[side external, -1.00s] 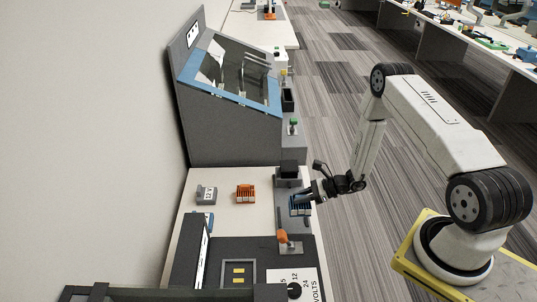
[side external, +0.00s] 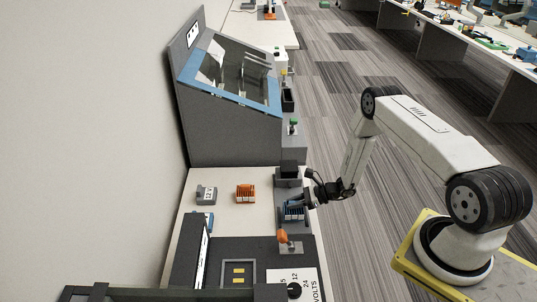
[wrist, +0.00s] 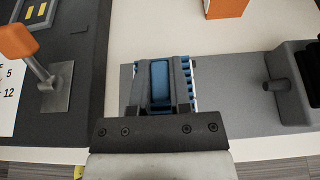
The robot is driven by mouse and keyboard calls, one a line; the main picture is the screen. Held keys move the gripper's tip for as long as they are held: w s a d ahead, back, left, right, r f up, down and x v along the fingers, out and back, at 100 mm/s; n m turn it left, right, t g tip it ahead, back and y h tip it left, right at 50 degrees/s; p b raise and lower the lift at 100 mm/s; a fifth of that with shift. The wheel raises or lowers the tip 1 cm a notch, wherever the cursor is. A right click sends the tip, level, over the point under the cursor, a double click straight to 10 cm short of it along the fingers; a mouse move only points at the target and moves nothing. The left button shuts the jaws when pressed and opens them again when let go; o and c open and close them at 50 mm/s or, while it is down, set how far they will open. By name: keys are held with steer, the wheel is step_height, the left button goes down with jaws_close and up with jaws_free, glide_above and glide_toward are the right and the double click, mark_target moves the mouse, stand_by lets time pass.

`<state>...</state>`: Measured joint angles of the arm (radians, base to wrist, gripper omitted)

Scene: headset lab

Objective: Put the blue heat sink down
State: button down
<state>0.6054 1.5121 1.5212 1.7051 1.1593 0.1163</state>
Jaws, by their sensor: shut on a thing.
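The blue heat sink (wrist: 161,80) is between the fingers of my gripper (wrist: 162,107) in the wrist view, with its fins showing at the sides. In the side external view my gripper (side external: 302,202) is at the bench's right edge, shut on the heat sink (side external: 292,214). The heat sink is over or on a grey plate (wrist: 225,75); I cannot tell whether it touches it.
An orange-handled lever (side external: 283,238) stands close in front, left of my gripper in the wrist view. A dark block on a grey base (side external: 289,170) is behind. An orange finned part (side external: 245,193) and a grey labelled device (side external: 206,195) are on the white bench.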

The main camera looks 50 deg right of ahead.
steer(key=shift+f, duration=0.55)
steer(key=shift+f, duration=0.1)
steer(key=c, duration=0.6)
jaws_free()
steer(key=v, duration=1.2)
